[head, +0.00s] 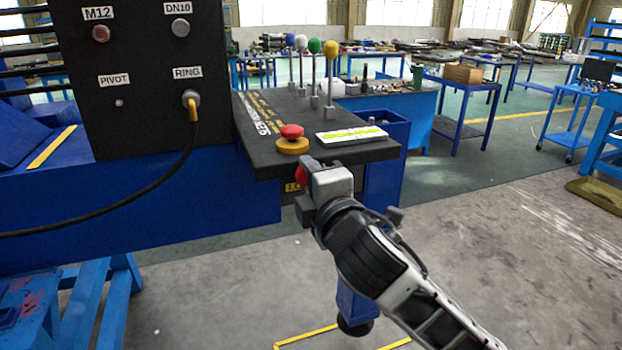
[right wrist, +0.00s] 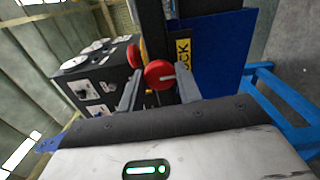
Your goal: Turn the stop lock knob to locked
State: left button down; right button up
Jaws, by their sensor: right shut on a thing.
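The stop lock knob is a round red knob (right wrist: 158,73) with a white pointer mark, on the front face of the dark console. Its pointer mark runs roughly sideways in the right wrist view. A yellow label (right wrist: 184,56) reading "OCK" in part is beside it. In the head view only a red edge of the knob (head: 301,175) shows under the console's edge. My right gripper (head: 304,186) is shut on the knob, its two fingers (right wrist: 159,88) on either side of it. My left gripper is in neither view.
A red mushroom button (head: 292,132) on a yellow base sits on the console top (head: 268,158), just above the gripper. Several ball-topped levers (head: 330,80) stand farther back. A black panel (head: 140,130) with a cable is at left. Open floor (head: 500,260) lies at right.

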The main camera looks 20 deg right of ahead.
jog(key=shift+m, duration=0.4)
jog(key=o, duration=1)
